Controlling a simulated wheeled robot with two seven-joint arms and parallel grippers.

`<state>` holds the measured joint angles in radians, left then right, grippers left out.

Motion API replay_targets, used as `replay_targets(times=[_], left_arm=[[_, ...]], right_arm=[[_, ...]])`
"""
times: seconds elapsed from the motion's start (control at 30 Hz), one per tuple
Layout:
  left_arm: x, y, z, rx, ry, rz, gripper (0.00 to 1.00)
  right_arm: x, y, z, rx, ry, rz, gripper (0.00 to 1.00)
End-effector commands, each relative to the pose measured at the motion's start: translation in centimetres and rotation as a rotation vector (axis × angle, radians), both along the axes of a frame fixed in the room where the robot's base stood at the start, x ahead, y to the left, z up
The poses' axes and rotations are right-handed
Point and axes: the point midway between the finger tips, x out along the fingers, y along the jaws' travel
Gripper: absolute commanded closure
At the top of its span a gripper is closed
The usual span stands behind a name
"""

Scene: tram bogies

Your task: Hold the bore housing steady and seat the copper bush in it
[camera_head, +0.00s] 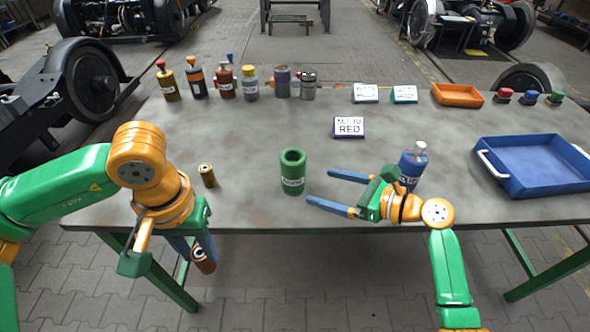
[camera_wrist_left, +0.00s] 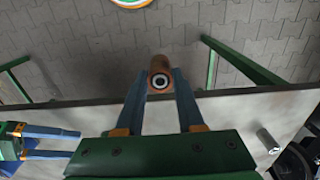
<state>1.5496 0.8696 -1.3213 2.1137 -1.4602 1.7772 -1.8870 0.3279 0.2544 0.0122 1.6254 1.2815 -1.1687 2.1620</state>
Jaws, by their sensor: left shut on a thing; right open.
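The bore housing is a green open-topped cylinder with a white label (camera_head: 292,172), upright near the table's front edge. My left gripper (camera_head: 199,252) is shut on the copper bush (camera_head: 204,262), out past the front edge and left of the housing. In the left wrist view the copper bush (camera_wrist_left: 160,75) sits between the fingertips, its dark bore with a pale ring facing the camera and the floor behind it. My right gripper (camera_head: 319,187) is open and empty; its blue fingers point left, with the tips just right of the housing and apart from it.
A small brass cylinder (camera_head: 207,175) stands on the table left of the housing. A blue bottle (camera_head: 413,168) stands behind my right gripper. A sign reading RED (camera_head: 348,127), several bottles at the back, an orange tray (camera_head: 458,95) and a blue tray (camera_head: 533,187) are farther off.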

Motion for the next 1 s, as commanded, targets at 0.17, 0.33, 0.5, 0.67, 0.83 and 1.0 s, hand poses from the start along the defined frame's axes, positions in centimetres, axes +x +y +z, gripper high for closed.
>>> replay_targets(times=[0.17,0.33,0.5,0.67,0.83,1.0], left_arm=[[0.0,0.0,0.0,0.0,0.0,0.0,1.0],[0.0,0.0,0.0,0.0,0.0,0.0,1.0],[0.0,0.0,0.1,0.0,0.0,0.0,1.0],[0.0,0.0,2.2,0.0,0.0,0.0,1.0],[0.0,0.0,1.5,0.0,0.0,0.0,1.0],[0.0,0.0,-1.0,0.0,0.0,0.0,1.0]], right_arm=[[-1.6,-2.3,0.8,-0.002,0.001,-0.001,0.0],[-1.9,-2.7,1.1,0.0,0.0,0.001,0.0],[-1.9,-2.7,1.1,0.0,0.0,0.002,0.02],[-1.1,-1.4,1.3,-0.001,0.001,0.008,0.02],[-0.3,-0.5,0.0,0.001,0.0,0.001,0.02],[1.4,2.0,-1.5,0.003,-0.003,0.001,0.02]])
